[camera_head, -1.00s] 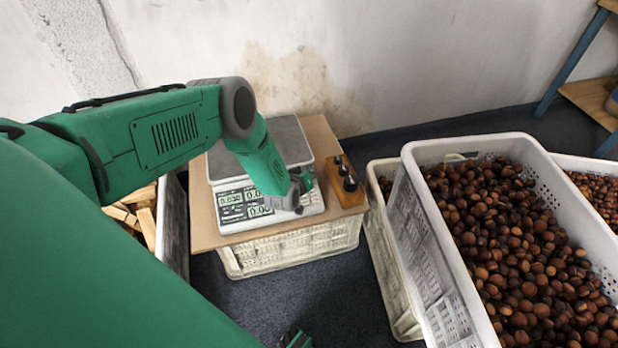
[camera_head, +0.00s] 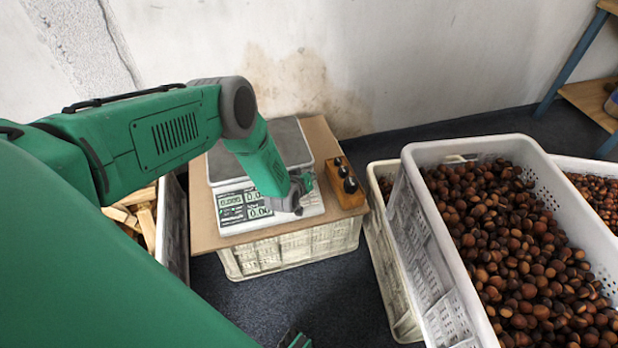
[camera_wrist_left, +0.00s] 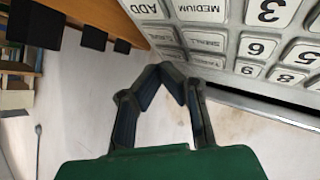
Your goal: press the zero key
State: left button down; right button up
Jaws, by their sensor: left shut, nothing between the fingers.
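The white scale (camera_head: 228,190) stands on a board, with a bare grey weighing plate and a lit display (camera_head: 230,202) at its front. My left gripper (camera_head: 298,208) is over the right part of the scale's front panel and hides keys there. In the left wrist view its two fingers (camera_wrist_left: 164,70) meet at the tips and hold nothing. The keypad (camera_wrist_left: 230,40) shows beyond them, with keys such as ADD, MEDIUM, 3, 6 and 9. I cannot pick out the zero key or tell whether the tips touch a key.
A wooden block with dark knobs (camera_head: 344,182) sits right of the scale. The board (camera_head: 322,138) rests on a white crate (camera_head: 290,248). A white crate of chestnuts (camera_head: 420,205) stands at the right. A wood-filled crate (camera_head: 172,225) is at the left.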

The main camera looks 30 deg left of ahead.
pick_arm(q)
jog(key=shift+d+r, duration=0.1)
jog(key=shift+r, duration=0.25)
jog(key=r+p, duration=0.3)
jog(key=s+d+r+p, duration=0.1)
jog(key=r+p, duration=0.1)
jog(key=shift+d, duration=0.1)
jog(key=shift+f, duration=0.1)
dwell(1.6)
